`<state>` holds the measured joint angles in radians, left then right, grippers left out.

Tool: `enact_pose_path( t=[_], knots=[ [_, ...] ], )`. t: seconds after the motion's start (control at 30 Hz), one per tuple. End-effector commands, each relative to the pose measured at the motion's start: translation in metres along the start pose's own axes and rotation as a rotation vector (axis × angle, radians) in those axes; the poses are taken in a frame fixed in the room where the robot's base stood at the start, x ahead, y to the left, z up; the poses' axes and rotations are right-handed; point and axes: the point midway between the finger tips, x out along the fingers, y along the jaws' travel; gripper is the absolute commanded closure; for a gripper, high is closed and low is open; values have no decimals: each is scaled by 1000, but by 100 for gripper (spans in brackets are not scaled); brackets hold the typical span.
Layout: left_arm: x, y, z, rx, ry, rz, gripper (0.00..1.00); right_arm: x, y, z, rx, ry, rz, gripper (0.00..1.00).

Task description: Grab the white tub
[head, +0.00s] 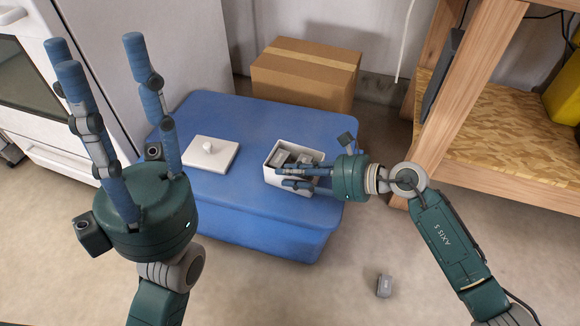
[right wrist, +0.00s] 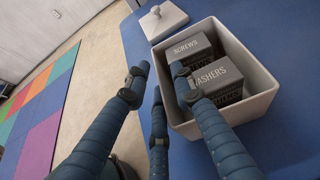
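The white tub (head: 269,173) stands open on a blue storage bin. In the right wrist view the tub (right wrist: 262,106) holds dark grey boxes marked "SCREWS" (right wrist: 187,50) and "WASHERS" (right wrist: 219,76). My right gripper (head: 282,177) is at the tub, its fingers spread. In the right wrist view one finger reaches over the inside of the tub, and two fingers are outside its left wall. I cannot tell whether any finger touches it. My left gripper (head: 105,58) is open and empty, fingers pointing up, left of the bin.
A white lid (head: 210,154) with a knob lies left of the tub on the blue bin (head: 262,225). A cardboard box (head: 305,75) stands behind. A wooden shelf (head: 510,150) is at the right. A small grey object (head: 384,286) lies on the floor.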

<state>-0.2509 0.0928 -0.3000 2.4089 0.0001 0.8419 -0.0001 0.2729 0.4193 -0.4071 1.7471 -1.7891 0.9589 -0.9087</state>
Motion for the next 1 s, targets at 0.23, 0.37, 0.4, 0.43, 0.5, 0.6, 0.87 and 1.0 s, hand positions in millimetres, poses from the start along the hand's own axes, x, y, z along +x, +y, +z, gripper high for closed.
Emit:
enact_pose_path(
  t=[0.23,0.37,0.4,0.43,0.5,0.6,0.87,1.0],
  knots=[
    [1,0,-2,0,5,0,60,0,0,0,0,0,-1,100],
    [1,0,-2,0,5,0,60,0,0,0,0,0,-1,100],
    [1,0,-2,0,5,0,60,-1,-1,0,0,0,-1,100],
    [1,0,-2,0,5,0,60,-1,-1,1,0,-1,-1,100],
    [1,0,-2,0,5,-1,60,-1,-1,3,-3,-5,-2,100],
    [0,0,-1,-1,3,-3,60,-1,-1,3,-3,-4,-2,100],
    [4,-1,-3,-1,0,-8,60,-6,-2,14,-5,-4,-3,100],
    [-4,-2,-1,-4,-48,-23,60,-15,-2,37,-8,-4,-3,100]
  ],
)
